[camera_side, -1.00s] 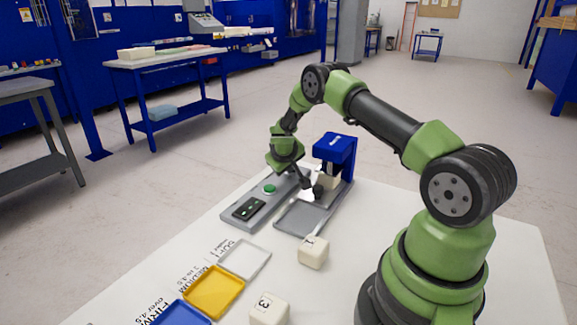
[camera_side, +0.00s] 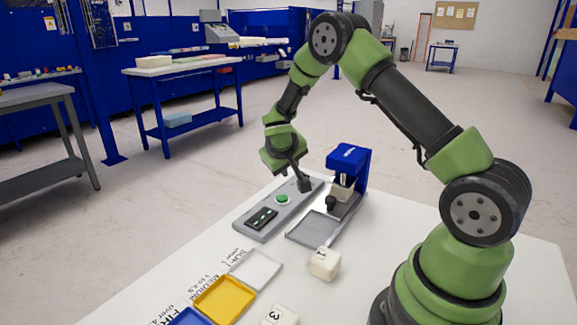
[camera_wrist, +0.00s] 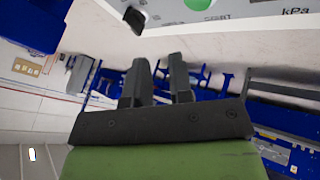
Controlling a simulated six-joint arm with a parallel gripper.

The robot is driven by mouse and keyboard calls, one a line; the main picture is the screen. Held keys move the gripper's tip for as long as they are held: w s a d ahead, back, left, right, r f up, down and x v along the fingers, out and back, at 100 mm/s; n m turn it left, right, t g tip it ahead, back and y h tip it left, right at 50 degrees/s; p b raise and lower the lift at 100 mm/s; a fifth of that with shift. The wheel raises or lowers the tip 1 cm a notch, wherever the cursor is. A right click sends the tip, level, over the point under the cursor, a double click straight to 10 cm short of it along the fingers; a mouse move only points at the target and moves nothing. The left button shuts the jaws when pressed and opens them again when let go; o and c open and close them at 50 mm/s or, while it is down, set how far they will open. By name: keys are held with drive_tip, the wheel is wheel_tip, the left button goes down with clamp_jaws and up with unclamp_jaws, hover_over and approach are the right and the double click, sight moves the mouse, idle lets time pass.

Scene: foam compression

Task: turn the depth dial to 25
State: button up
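The grey control panel (camera_side: 262,222) carries a green button (camera_side: 282,199) and a dark display (camera_side: 262,218). My gripper (camera_side: 304,184) is at the panel's far end in the side view, where it hides that spot; I cannot make out the dial there. In the wrist view a dark knob (camera_wrist: 135,19), possibly the depth dial, shows by the panel edge near the green button (camera_wrist: 198,4). No scale number is readable. My gripper's two fingers (camera_wrist: 158,68) are apart, with nothing between them, and appear short of the knob.
A blue press (camera_side: 350,160) stands right of the panel, with a pale block (camera_side: 341,194) beneath it and a black knob (camera_side: 331,203) in front. A foam cube marked 1 (camera_side: 324,264), another marked 3 (camera_side: 280,316), and white (camera_side: 256,268), yellow (camera_side: 224,299) and blue (camera_side: 188,317) trays lie nearer.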

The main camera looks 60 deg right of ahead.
drive_tip(key=shift+o, duration=1)
drive_tip(key=d+m, duration=0.1)
drive_tip(key=m, duration=0.4)
drive_tip(key=s+d+m+g+y, duration=0.1)
drive_tip(key=d+m, duration=0.1)
drive_tip(key=m, duration=0.3)
drive_tip(key=s+d+m+y, duration=0.1)
drive_tip(key=d+m, duration=0.1)
drive_tip(key=m, duration=0.2)
drive_tip(key=shift+s+d+f+m+g, duration=0.15)
drive_tip(key=shift+d+f+m+g, duration=0.05)
drive_tip(key=shift+m+g, duration=0.2)
drive_tip(key=m+t+y, duration=0.3)
drive_tip(key=m+y, duration=0.1)
drive_tip(key=m, duration=1.5)
approach(301, 171)
drive_tip(key=shift+m+h, duration=0.3)
drive_tip(key=x, duration=0.9)
drive_tip(key=shift+a+f, duration=0.2)
drive_tip(key=shift+a, duration=0.05)
clamp_jaws()
